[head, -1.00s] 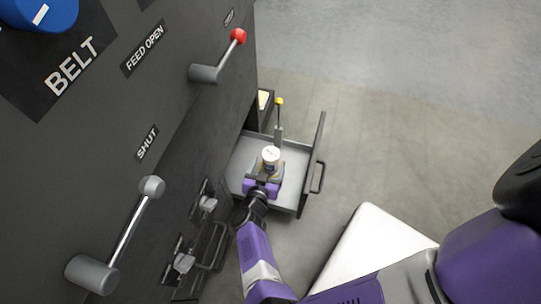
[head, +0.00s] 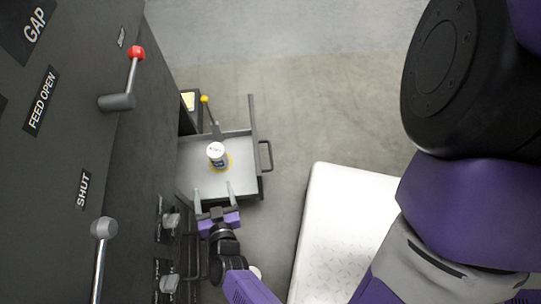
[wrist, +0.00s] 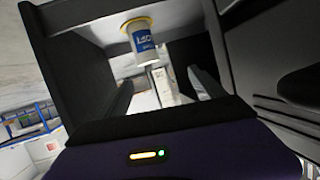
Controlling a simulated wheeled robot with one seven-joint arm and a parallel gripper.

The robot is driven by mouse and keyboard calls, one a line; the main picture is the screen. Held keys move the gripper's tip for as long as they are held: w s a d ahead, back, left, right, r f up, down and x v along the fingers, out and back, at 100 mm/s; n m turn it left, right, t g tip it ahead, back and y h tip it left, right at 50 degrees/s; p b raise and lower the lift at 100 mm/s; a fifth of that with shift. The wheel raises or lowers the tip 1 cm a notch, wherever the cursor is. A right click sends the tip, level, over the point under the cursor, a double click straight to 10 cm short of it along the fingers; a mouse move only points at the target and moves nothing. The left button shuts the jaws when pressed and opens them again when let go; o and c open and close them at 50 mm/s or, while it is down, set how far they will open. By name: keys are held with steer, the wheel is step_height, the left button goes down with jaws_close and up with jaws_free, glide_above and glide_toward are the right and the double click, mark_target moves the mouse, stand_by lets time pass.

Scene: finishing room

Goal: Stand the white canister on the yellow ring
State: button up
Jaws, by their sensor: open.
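The white canister (head: 217,150) has a blue label and stands upright in the open grey drawer. It also shows in the wrist view (wrist: 143,40), where the picture looks upside down. The yellow ring (head: 229,164) lies flat on the drawer floor and shows around the canister's base; in the wrist view the ring (wrist: 130,24) is also at that base. The canister appears to stand on it, partly covering it. My gripper (head: 213,189) is open and empty at the drawer's near side, its two fingers pointing toward the canister but apart from it.
The drawer (head: 258,186) sticks out from a dark machine panel (head: 75,150) with levers on the left. A yellow-tipped lever (head: 205,99) rises beyond the canister. A white platform (head: 340,220) stands at the lower right. Open floor lies beyond the drawer.

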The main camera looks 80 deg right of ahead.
steer(key=s+a+r+n+t+y, duration=0.2)
steer(key=s+a+r, duration=0.2)
steer(key=s+r, duration=0.15)
steer(key=s+a+r+n+t+y, duration=0.2)
steer(key=s+a+r, duration=0.2)
steer(key=s, duration=0.3)
steer(key=s+d+r+n+t+y, duration=0.1)
steer(key=s+d+r+n+y, duration=0.1)
steer(key=r, duration=0.7)
steer(key=s+d+r+n+t+y, duration=0.1)
steer(key=s+r+n+y, duration=0.3)
steer(key=r, duration=0.5)
steer(key=n+t+y, duration=0.1)
steer(key=n+y, duration=0.1)
steer(key=shift+s+d+n, duration=0.3)
steer(key=shift+d, duration=0.1)
step_height(320, 180, up, 37)
steer(key=p, duration=3.7)
steer(key=shift+f, duration=0.1)
